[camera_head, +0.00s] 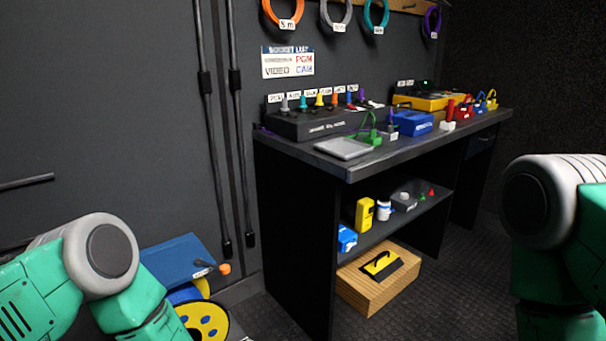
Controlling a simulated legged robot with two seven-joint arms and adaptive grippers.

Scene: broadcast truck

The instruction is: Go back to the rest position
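My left arm enters at the lower left, showing green and grey links. My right arm enters at the right edge, also green and grey. Neither gripper shows in the head view, so I cannot see whether they hold anything. The dark workbench (362,165) stands ahead, apart from both arms in the picture. On it are a black patch box (318,124) with several coloured plugs, a grey flat device (344,148), a green connector (373,137) and a blue box (413,123).
A lower shelf (376,237) holds a yellow device (364,214) and small items. A wooden box (372,293) sits below. A blue case (179,259) and yellow reel (206,322) are beside my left arm. Coiled cables (283,12) hang above.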

